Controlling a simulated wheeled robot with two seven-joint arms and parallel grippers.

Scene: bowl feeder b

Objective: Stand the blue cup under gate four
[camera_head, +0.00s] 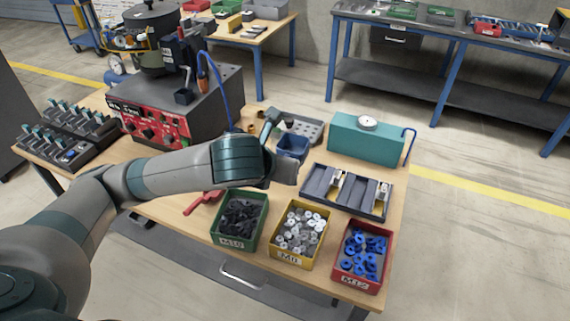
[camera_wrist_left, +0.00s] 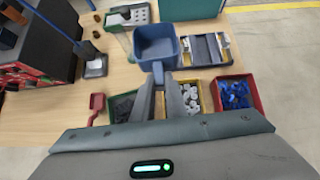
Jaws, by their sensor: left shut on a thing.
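The blue cup (camera_head: 292,146) is square and open at the top, and looks empty in the left wrist view (camera_wrist_left: 157,45). My left gripper (camera_wrist_left: 159,82) is shut on the cup's handle, with the cup beyond the fingertips. It holds the cup over the table, behind the parts bins. The arm hides most of the fingers in the head view. I cannot make out a label for gate four. My right gripper is out of view.
Green (camera_head: 240,220), yellow (camera_head: 300,232) and red (camera_head: 362,256) bins of parts line the front edge. A grey slotted tray (camera_head: 345,190) and a teal box (camera_head: 366,138) lie to the right. A grey perforated tray (camera_head: 297,126) is behind the cup. A red scoop (camera_head: 203,202) lies near the green bin.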

